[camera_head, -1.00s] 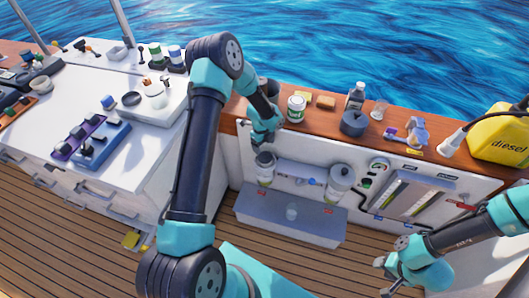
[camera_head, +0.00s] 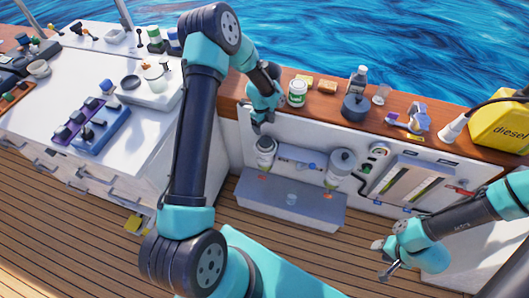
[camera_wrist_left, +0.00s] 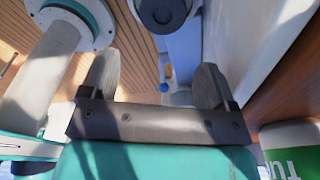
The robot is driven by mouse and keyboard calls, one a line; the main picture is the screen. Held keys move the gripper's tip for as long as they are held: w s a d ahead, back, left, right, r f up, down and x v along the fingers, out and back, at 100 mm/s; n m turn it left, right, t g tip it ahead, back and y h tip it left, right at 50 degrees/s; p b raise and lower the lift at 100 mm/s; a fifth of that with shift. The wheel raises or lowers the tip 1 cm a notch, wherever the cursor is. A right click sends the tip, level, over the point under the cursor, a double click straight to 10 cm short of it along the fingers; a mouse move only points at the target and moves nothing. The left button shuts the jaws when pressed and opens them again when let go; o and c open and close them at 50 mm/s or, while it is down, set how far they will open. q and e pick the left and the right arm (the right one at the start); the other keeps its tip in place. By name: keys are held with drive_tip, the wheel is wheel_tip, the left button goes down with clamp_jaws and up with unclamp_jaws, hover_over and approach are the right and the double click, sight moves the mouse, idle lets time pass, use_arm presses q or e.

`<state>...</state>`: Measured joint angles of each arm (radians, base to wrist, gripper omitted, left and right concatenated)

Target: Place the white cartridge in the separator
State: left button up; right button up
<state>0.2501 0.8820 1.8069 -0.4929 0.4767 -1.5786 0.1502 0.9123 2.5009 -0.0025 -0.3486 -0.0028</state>
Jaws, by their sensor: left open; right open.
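My left gripper (camera_head: 262,120) is open above a white cylinder with a dark top (camera_head: 265,151) at the left of the hatch panel. In the left wrist view its two fingers (camera_wrist_left: 155,85) stand apart, and I see nothing held between them. A second, wider pale cylinder with a grey cap (camera_head: 341,163) is mounted to the right; I cannot tell which cylinder is the separator or where the white cartridge is. My right gripper (camera_head: 395,248) is open and empty at the lower right, away from the panel.
A green-and-white can (camera_head: 297,94) stands on the wooden ledge close to my left gripper. Along the ledge are a bottle (camera_head: 358,79), a dark round pot (camera_head: 355,107) and a yellow diesel canister (camera_head: 500,127). A grey tray (camera_head: 310,214) lies below the cylinders.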

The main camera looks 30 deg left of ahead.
use_arm(q)
drive_tip(key=s+d+f+n, duration=0.1)
drive_tip(key=s+d+n, duration=0.4)
drive_tip(key=s+n, duration=0.2)
drive_tip(key=s+d+f+n+h, duration=0.1)
drive_tip(key=s+d+n, duration=0.4)
drive_tip(key=s+n, duration=0.2)
drive_tip(key=s+d+f+n+t+h, duration=0.1)
drive_tip(key=s+d+n, duration=0.4)
drive_tip(key=s+n, duration=0.3)
drive_tip(key=shift+s+f, duration=0.2)
drive_tip(key=shift+s, duration=0.9)
drive_tip(key=shift+a, duration=0.1)
